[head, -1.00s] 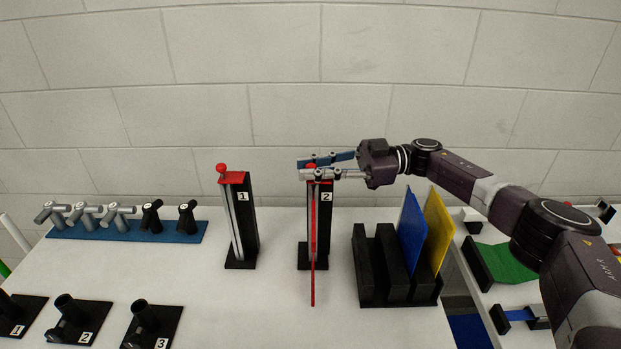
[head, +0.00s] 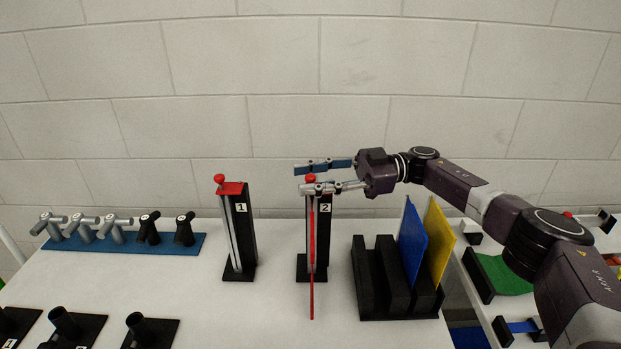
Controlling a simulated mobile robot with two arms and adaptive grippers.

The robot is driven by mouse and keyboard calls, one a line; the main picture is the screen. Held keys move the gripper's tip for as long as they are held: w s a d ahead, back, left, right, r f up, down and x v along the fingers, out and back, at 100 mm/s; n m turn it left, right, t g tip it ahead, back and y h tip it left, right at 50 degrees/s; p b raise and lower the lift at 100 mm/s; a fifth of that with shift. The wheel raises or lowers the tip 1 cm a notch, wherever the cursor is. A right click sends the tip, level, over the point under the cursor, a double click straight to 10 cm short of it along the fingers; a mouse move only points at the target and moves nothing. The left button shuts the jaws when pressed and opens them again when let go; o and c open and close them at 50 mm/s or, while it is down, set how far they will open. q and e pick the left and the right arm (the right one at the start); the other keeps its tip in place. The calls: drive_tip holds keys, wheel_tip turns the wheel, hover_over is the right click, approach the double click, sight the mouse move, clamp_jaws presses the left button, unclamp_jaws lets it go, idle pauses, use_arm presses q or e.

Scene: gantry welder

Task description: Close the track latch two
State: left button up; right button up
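Track latch two is a black post (head: 320,240) marked 2, standing on the table. A long thin red bar (head: 312,260) hangs down in front of it, its lower end reaching past the base. A red knob (head: 310,178) shows at the top of the post. My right gripper (head: 312,178) reaches in from the right, its blue finger behind the knob and its silver finger in front. The fingers are apart, with the knob seen between them; I cannot tell whether they touch it. The fingers partly hide the post's top. My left gripper is not in view.
Track latch one (head: 238,235), with a red plate and knob on top, stands to the left. A black rack (head: 385,290) with blue and yellow plates stands right of latch two. A blue strip (head: 120,242) holds several clamps at the left. The table between is clear.

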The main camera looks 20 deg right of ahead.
drive_tip(key=d, duration=0.7)
drive_tip(key=shift+s+d, duration=0.2)
drive_tip(key=shift+s, duration=0.05)
idle(0.3)
